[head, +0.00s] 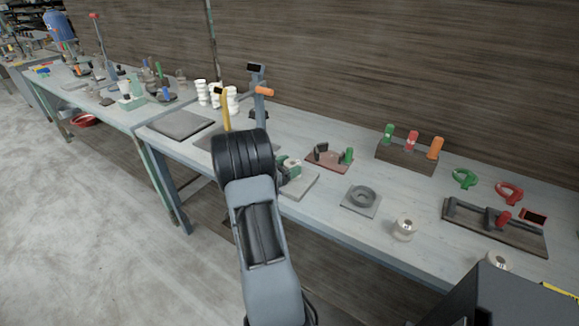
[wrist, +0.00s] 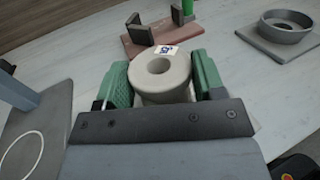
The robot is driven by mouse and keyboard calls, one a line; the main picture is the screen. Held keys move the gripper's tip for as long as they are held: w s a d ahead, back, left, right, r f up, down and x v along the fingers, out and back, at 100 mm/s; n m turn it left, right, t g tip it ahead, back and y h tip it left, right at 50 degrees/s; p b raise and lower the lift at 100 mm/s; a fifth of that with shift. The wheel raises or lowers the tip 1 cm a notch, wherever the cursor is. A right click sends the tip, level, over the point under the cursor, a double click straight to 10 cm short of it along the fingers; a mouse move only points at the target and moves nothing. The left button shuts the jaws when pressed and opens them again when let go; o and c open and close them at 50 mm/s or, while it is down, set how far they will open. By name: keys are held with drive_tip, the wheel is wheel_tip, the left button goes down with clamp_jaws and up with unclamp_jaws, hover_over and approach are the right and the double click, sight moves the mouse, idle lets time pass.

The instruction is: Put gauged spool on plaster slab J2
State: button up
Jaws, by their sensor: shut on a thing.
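My gripper (wrist: 163,80) has its green pads on either side of a pale, round spool (wrist: 160,70) with a central hole, and holds it. A small blue-and-white label on the spool faces up, too small to read. In the head view my gripper (head: 289,170) is above the table, over a light grey slab (head: 303,188); my arm hides part of this. A darker grey slab with a white ring mark (wrist: 35,140) is at the left in the wrist view. Another flat grey slab (head: 180,124) lies farther left on the table. I cannot read J2 on any slab.
A post stand (head: 257,88) rises behind my gripper. A reddish fixture (head: 328,157) and a grey plate with a ring (head: 361,197) stand to the right. Two other spools (head: 404,228) (head: 497,261) stand near the front edge. White stacked pieces (head: 215,94) are behind left.

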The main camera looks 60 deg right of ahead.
drive_tip(key=shift+r, duration=0.1)
drive_tip(key=shift+f, duration=0.3)
drive_tip(key=o, duration=1.1)
drive_tip(key=shift+r, duration=0.1)
drive_tip(key=shift+r, duration=0.2)
drive_tip(key=v, duration=1.2)
drive_tip(key=s+a+r+m+t+y, duration=0.1)
drive_tip(key=s+a+m+t+y, duration=0.1)
drive_tip(key=a, duration=0.9)
drive_tip(key=s+a+r+m+t+y, duration=0.1)
drive_tip(key=s+a+m+t+y, duration=0.1)
drive_tip(key=a+m+t+y, duration=0.2)
drive_tip(key=s+a+r+m+t+y+b, duration=0.1)
drive_tip(key=a+m+t+y, duration=0.3)
drive_tip(key=a, duration=1.3)
drive_tip(key=shift+s+a+r+m+y, duration=0.15)
drive_tip(key=shift+m+y, duration=0.4)
drive_tip(key=shift+y, duration=0.6)
drive_tip(key=shift+s+a+m+y, duration=0.2)
drive_tip(key=shift+m+y, duration=0.4)
drive_tip(key=shift+y, duration=0.5)
drive_tip(key=shift+s+a+r+m+y, duration=0.15)
drive_tip(key=shift+m+y, duration=0.4)
drive_tip(key=shift+y, duration=0.6)
